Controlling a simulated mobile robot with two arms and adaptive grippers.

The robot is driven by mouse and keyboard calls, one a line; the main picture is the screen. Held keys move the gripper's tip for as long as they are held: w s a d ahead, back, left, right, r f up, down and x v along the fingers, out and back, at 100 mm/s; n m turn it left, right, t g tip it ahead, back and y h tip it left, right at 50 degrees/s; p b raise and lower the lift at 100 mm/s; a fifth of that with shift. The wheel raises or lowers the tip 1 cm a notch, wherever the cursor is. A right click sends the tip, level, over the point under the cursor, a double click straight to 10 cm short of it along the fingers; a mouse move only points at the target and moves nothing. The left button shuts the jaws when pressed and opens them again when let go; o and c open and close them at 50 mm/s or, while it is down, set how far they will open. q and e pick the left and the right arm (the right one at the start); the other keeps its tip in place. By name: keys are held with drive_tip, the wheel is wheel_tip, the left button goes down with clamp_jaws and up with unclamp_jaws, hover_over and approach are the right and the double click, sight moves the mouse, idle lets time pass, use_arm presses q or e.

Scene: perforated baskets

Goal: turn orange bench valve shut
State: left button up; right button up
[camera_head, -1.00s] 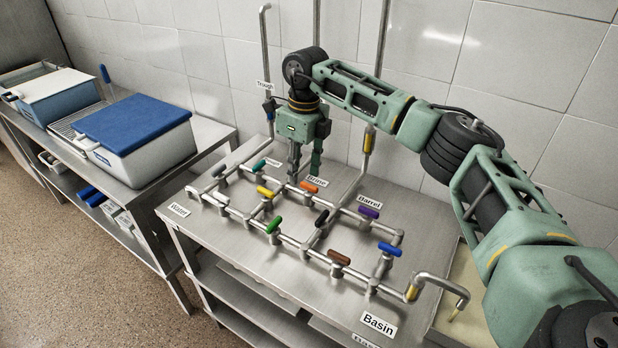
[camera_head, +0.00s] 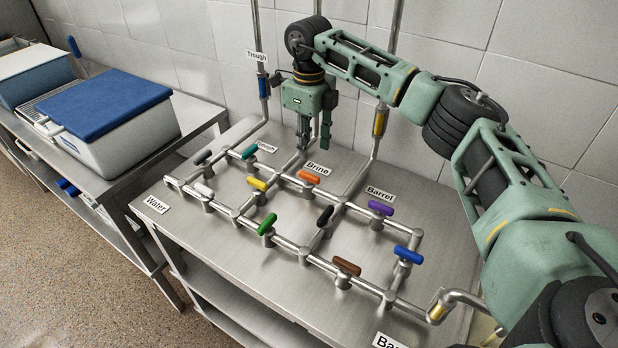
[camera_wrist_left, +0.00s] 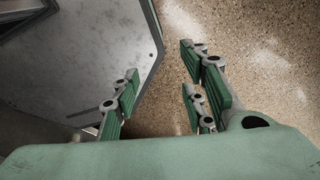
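The orange valve handle (camera_head: 310,177) sits on the rear pipe run of the bench, between the yellow handle (camera_head: 257,184) and the purple handle (camera_head: 380,208). It lies roughly along that pipe. My right gripper (camera_head: 315,147) points down behind the orange handle, near the "Brine" label (camera_head: 318,168). My left gripper (camera_wrist_left: 160,98) shows only in the left wrist view, open and empty above the floor, beside a grey metal surface (camera_wrist_left: 75,45).
Green (camera_head: 267,224), black (camera_head: 325,215), brown (camera_head: 347,266) and blue (camera_head: 408,255) handles stand close by on the pipes. Upright pipes rise behind my right gripper along the tiled wall. A blue-lidded tub (camera_head: 110,135) stands on the left bench.

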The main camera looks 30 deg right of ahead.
sight(309, 174)
drive_tip(key=shift+w+f+b, duration=0.1)
drive_tip(key=shift+f+b, duration=0.3)
drive_tip(key=shift+f, duration=0.65)
wheel_tip(309, 174, down, 2)
drive_tip(key=shift+f+p, duration=0.2)
drive_tip(key=shift+p, duration=0.25)
wheel_tip(309, 174, down, 5)
drive_tip(key=shift+r+p, duration=0.2)
drive_tip(key=shift+p, duration=0.35)
use_arm(q)
drive_tip(key=shift+w+d+r, duration=0.1)
drive_tip(key=shift+w, duration=0.35)
drive_tip(key=shift+w+d+r, duration=0.1)
drive_tip(key=shift+w, duration=0.3)
use_arm(e)
drive_tip(key=shift+f, duration=0.25)
clamp_jaws()
